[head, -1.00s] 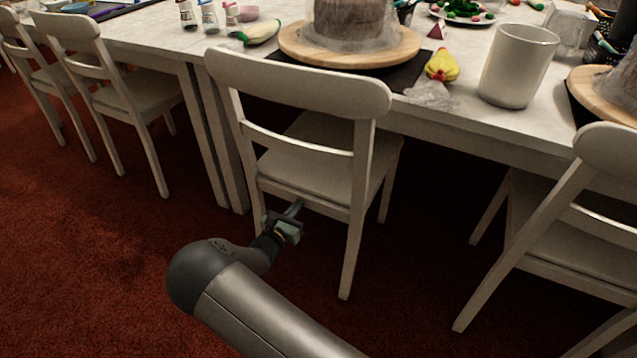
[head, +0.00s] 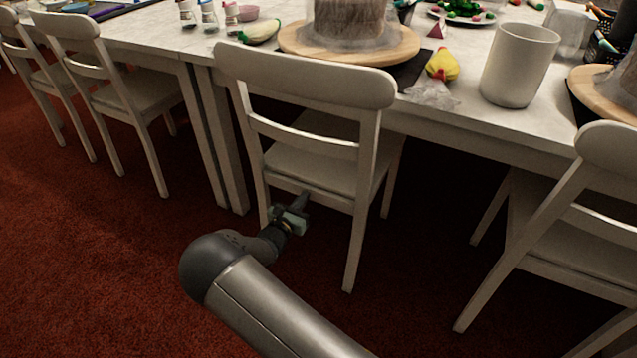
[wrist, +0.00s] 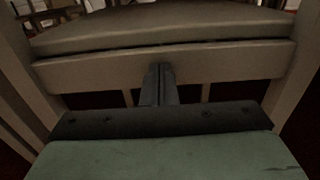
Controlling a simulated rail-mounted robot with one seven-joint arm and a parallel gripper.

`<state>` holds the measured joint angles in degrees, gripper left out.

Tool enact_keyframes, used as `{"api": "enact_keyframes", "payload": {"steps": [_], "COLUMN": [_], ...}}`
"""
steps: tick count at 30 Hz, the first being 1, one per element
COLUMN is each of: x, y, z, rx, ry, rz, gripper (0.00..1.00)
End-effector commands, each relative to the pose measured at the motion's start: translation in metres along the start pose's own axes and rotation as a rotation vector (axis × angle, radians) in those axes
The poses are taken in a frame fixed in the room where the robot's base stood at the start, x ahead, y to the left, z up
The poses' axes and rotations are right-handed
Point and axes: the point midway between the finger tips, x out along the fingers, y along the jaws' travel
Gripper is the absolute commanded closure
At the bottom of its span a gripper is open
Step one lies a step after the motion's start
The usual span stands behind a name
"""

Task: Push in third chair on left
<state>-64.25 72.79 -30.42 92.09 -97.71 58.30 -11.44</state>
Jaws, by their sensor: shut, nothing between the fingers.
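A white wooden chair (head: 310,170) stands at the middle of the table's near side, its back towards me and its seat front partly under the tabletop. My gripper (head: 304,198) is shut and empty, at the rear edge of the seat, low between the back legs. In the wrist view the shut fingers (wrist: 160,84) point at the rail under the seat (wrist: 225,62) and overlap it. They look to be at or touching the rail; contact itself is hard to see.
The long white table (head: 440,122) carries a wooden cake turntable (head: 350,52), a white cylinder (head: 520,65) and a yellow piping bag (head: 442,65). Another chair (head: 560,220) stands at the right; more stand at the left (head: 125,95). Red carpet (head: 90,270) is clear at left front.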

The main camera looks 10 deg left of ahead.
Motion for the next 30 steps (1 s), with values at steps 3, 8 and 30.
{"api": "enact_keyframes", "payload": {"steps": [3, 8, 30], "x": [0.01, 0.02, -0.022], "y": [-0.002, -0.002, 0.0], "z": [0.0, 0.0, 0.002], "rx": [0.0, 0.0, -0.001], "ry": [-0.003, -0.002, 0.0], "rz": [-0.005, -0.005, 0.0], "gripper": [1.0, 1.0, 1.0]}}
